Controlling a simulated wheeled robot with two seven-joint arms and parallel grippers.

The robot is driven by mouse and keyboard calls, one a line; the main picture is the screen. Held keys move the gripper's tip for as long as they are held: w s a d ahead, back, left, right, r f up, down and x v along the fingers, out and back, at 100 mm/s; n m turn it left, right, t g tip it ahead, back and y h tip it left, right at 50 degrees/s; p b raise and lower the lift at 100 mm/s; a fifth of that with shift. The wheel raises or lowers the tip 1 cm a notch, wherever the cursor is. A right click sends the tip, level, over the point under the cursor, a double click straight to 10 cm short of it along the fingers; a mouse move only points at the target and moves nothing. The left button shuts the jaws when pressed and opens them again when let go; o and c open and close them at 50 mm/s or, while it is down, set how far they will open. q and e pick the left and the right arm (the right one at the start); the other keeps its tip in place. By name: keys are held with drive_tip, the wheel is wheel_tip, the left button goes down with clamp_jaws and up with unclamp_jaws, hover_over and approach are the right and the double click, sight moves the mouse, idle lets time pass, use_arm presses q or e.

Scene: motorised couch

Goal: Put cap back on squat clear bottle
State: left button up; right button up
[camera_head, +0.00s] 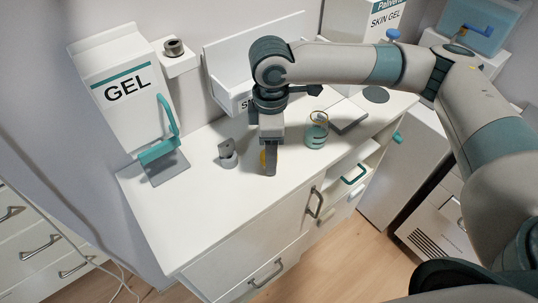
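A squat clear bottle (317,132) with teal bands stands on the white cabinet top, right of my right gripper. Something small and yellowish shows at its top; I cannot tell whether it is a cap. My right gripper (269,170) points down at the counter, with its dark fingers seen nearly edge-on. A small yellow-orange thing (263,159) shows just at the left of the fingers, partly hidden by them. I cannot tell what it is or whether the fingers hold it. The gripper is apart from the bottle. My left gripper is out of view.
A small grey holder (228,155) stands left of my gripper. A GEL dispenser (120,90) with a teal lever stands at the back left. The cabinet's front left top (200,220) is clear.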

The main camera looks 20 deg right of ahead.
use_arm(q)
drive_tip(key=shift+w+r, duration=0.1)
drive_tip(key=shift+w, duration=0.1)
use_arm(e)
drive_tip(key=shift+c, duration=0.6)
drive_tip(key=c, duration=1)
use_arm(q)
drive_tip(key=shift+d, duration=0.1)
use_arm(e)
drive_tip(key=shift+c, duration=0.4)
drive_tip(key=shift+r, duration=0.5)
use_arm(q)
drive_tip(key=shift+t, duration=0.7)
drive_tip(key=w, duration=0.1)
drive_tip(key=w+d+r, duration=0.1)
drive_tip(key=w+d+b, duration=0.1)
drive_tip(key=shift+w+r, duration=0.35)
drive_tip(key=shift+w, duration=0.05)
use_arm(e)
wheel_tip(320, 180, up, 9)
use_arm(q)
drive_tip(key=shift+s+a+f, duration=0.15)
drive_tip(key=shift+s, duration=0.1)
